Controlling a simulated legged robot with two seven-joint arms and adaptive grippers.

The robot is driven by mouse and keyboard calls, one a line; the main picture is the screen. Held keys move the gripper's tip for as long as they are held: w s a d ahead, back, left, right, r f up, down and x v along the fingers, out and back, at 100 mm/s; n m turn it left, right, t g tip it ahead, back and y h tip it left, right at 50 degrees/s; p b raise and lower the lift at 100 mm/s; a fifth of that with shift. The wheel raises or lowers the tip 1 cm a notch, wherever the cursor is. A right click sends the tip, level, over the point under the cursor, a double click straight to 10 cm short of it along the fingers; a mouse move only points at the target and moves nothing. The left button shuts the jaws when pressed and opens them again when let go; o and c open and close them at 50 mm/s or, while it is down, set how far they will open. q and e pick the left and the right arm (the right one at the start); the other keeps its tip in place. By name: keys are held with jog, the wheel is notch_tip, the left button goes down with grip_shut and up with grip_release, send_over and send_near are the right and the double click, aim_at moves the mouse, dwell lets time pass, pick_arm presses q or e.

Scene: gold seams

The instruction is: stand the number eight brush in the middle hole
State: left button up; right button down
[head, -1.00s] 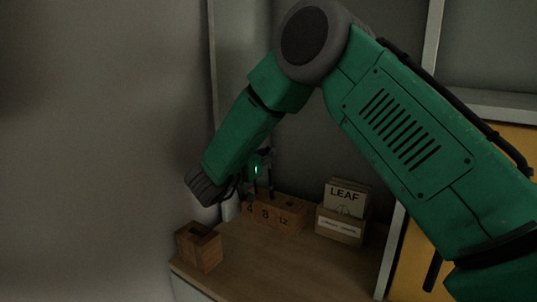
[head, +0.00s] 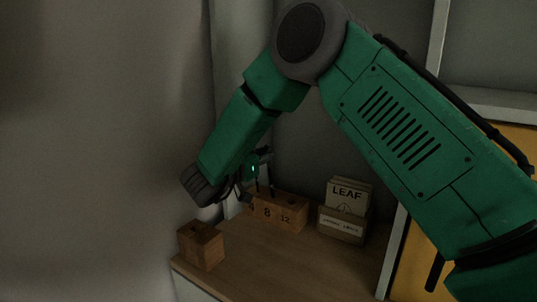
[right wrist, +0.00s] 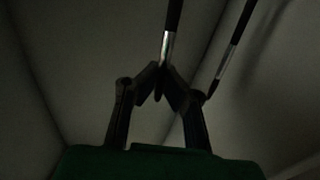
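My right gripper (head: 254,180) is dark and small at the block's left end in the head view. In the right wrist view its fingers (right wrist: 161,72) close in on a brush (right wrist: 168,38) with a dark handle and silver ferrule. A second, similar brush (right wrist: 235,38) stands apart to the right. I cannot read any number on either brush. My left gripper is not in view.
A smaller wooden block (head: 203,249) sits at the front left edge of the wooden top (head: 290,262). A box of cards marked LEAF (head: 345,213) stands to the right of the numbered block. Walls close in at the left and back. The front middle of the top is clear.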

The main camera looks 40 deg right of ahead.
jog(key=shift+w+a+r+p, duration=0.1)
jog(key=shift+r+p, duration=0.15)
jog(key=shift+r, duration=0.15)
jog(key=shift+w+a+r+p, duration=0.1)
jog(key=shift+r+p, duration=0.1)
jog(key=shift+r, duration=0.15)
jog(key=shift+s+r+p, duration=0.1)
jog(key=shift+r+p, duration=0.85)
jog(key=shift+r, duration=0.25)
jog(key=shift+a+r+p, duration=0.35)
jog(key=shift+r, duration=0.05)
jog(key=shift+s+d+r+p, duration=0.1)
jog(key=shift+d+r+p, duration=0.15)
jog(key=shift+d+p, duration=0.15)
jog(key=shift+r, duration=0.1)
jog(key=shift+a+r, duration=0.35)
jog(key=shift+r, duration=0.05)
jog(key=shift+d, duration=0.25)
jog(key=shift+a+r+p, duration=0.1)
jog(key=shift+r+p, duration=0.2)
jog(key=shift+p, duration=0.25)
